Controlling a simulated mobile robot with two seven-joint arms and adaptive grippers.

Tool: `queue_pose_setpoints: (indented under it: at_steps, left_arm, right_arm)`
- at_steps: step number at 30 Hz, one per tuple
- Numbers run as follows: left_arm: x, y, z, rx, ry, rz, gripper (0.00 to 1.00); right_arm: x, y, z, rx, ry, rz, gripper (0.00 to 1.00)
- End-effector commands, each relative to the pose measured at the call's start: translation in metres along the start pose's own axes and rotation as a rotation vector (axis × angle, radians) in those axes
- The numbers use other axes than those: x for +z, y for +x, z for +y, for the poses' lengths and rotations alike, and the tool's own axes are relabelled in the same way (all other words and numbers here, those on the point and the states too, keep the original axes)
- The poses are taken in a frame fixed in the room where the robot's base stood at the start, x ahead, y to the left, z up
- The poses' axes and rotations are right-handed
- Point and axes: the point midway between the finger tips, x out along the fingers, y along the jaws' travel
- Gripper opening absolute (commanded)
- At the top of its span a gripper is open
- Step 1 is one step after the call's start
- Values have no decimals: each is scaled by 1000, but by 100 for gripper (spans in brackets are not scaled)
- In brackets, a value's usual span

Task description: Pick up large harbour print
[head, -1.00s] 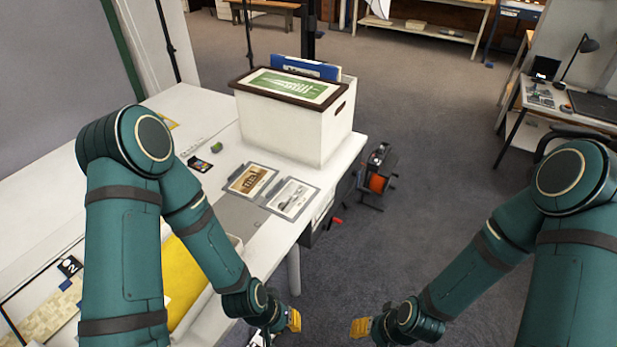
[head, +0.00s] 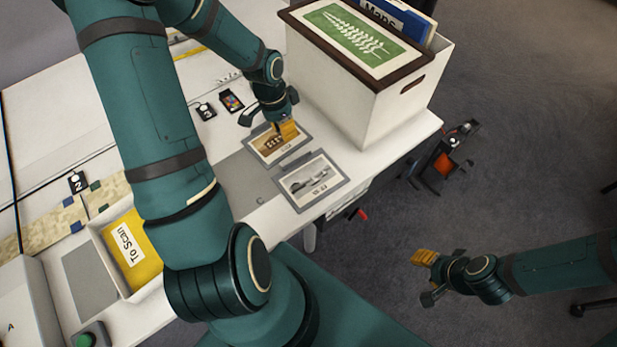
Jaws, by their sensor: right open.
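Two mounted prints in grey sleeves lie on the white table. The nearer one is a grey picture (head: 316,183) that could be a harbour scene, though its detail is too small to be sure. The other is a brown-toned picture (head: 268,147), partly covered by my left gripper (head: 284,131). The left gripper points down with its yellow fingertips over or at that brown print; contact and jaw opening cannot be made out. My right gripper (head: 424,262) is open and empty, over the floor right of the table.
A white archival box (head: 385,117) holding a blue Maps folder (head: 400,17) stands behind the prints, with a dark-framed green fern picture (head: 355,38) on top. A To Scan tray (head: 108,262) is at left. Small cards (head: 232,100) lie left of the gripper.

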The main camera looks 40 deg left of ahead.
Motion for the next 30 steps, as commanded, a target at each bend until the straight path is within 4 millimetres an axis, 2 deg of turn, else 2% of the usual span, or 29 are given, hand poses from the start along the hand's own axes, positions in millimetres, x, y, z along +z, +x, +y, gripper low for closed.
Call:
queue_pose_setpoints:
  at_steps: [9, 13, 20, 30]
  left_arm:
    - [0, 62, 1, 5, 0, -3, 14]
    - [0, 76, 1, 4, -1, -2, 14]
    - [-1, 86, 2, 3, 0, -1, 14]
    - [-3, 131, 3, 4, -1, -1, 14]
  right_arm:
    - [7, 16, 6, -1, -4, -15, 47]
    - [9, 19, 7, -2, -5, -19, 47]
    - [10, 22, 8, -2, -6, -20, 47]
    - [8, 36, 14, -2, -7, -13, 47]
